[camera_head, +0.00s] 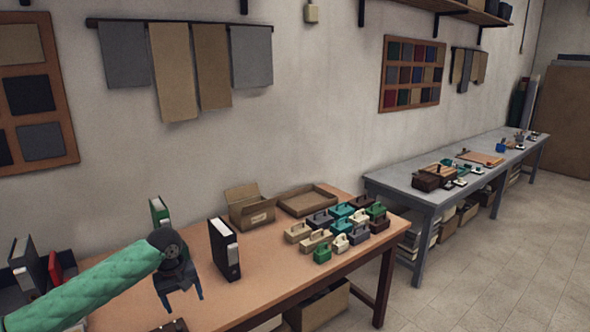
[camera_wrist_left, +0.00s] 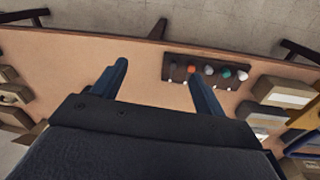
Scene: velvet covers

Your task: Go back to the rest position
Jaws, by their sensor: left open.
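My left gripper (camera_head: 183,297) hangs over the left part of the brown table (camera_head: 265,292), at the end of my green-sleeved arm. Its two blue fingers are apart with nothing between them. In the left wrist view the gripper (camera_wrist_left: 157,76) is also open and empty above the tabletop (camera_wrist_left: 75,75). A dark rack (camera_wrist_left: 178,72) with several small coloured knobs lies beyond the right-hand finger there. My right gripper is not in view.
A black binder (camera_head: 225,249) stands right of my left gripper. Several small handled boxes (camera_head: 322,253), an open carton (camera_head: 250,208) and a shallow tray (camera_head: 307,201) occupy the table's back and right. A grey bench (camera_head: 425,190) stands farther right. The table's front middle is clear.

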